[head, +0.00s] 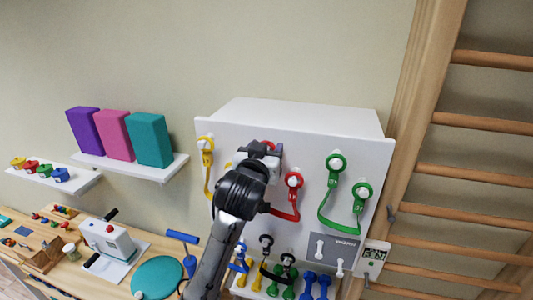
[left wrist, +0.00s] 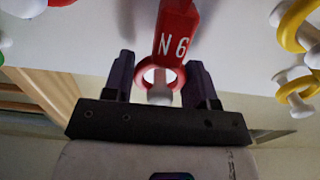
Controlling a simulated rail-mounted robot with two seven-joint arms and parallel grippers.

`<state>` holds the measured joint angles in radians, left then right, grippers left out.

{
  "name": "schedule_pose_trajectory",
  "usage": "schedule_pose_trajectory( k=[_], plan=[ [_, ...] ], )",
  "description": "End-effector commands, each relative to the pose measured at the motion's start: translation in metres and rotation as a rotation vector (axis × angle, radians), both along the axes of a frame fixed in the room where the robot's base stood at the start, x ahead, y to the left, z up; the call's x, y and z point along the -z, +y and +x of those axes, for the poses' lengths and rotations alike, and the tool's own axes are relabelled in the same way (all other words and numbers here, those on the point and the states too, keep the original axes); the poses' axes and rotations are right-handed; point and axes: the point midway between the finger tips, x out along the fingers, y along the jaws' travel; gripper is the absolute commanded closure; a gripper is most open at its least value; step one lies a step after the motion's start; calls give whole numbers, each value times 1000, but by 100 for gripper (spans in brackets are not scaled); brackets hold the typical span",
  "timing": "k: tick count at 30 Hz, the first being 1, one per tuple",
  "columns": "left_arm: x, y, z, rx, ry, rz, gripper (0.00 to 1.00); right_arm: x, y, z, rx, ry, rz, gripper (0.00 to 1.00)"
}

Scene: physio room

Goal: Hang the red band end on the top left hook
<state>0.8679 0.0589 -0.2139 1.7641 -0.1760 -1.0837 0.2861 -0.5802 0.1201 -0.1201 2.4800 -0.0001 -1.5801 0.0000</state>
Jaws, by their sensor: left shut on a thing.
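My left gripper (head: 262,152) is in front of the upper middle of the white hook panel (head: 310,143); its arm hides part of the panel. In the left wrist view its two dark fingers (left wrist: 158,78) are shut on the red band end (left wrist: 173,40), a red tab marked "N 6" with a ring. A white peg shows through and below that ring; I cannot tell whether the ring is around it. The other red band end (head: 293,181) hangs on a white hook lower right of the gripper, its strap curving down toward the gripper. My right gripper is not in view.
A yellow band (head: 207,165) hangs at the panel's left. A green band (head: 335,180) hangs at its right. Small dumbbells (head: 320,281) stand below. A shelf with foam blocks (head: 150,139) is at left, and wooden wall bars (head: 485,123) are at right.

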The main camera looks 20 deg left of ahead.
Motion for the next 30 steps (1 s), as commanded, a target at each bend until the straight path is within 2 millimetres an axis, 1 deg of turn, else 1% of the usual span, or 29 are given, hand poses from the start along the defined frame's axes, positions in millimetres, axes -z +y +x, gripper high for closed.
schedule_pose_trajectory(
  k=[8, 30],
  plan=[
    [0, 0, -3, 0, -1, 0, 100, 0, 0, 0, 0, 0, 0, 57],
    [-1, -2, -32, 0, -2, -1, 100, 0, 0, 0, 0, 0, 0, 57]
  ],
)
